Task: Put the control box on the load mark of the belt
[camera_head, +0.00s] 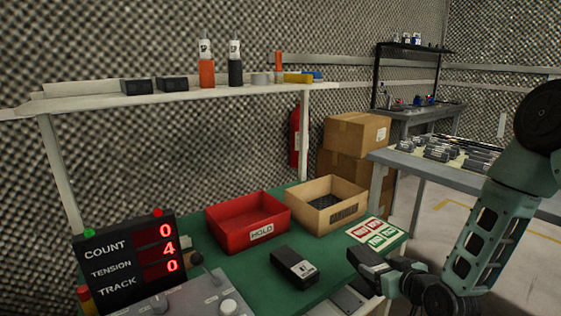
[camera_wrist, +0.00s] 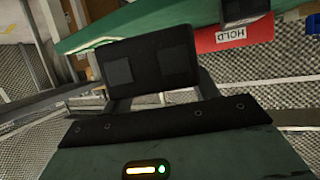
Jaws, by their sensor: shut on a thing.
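My gripper (camera_head: 388,276) is at the lower right of the head view, at the right front edge of the green work surface (camera_head: 245,283). It is shut on a dark control box (camera_head: 366,260). In the wrist view the held control box (camera_wrist: 148,63) lies between the two fingers, its face with two darker squares towards the camera. A similar black box (camera_head: 295,266) with a white label lies on the green surface, left of my gripper. I cannot make out a load mark on a belt.
A red HOLD bin (camera_head: 247,216) and a tan bin (camera_head: 326,204) stand at the back of the green surface. A label sheet (camera_head: 376,233) lies beside them. A counter display (camera_head: 128,252) stands at the left. A shelf (camera_head: 190,97) runs above. A grey table (camera_head: 440,168) stands behind my arm.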

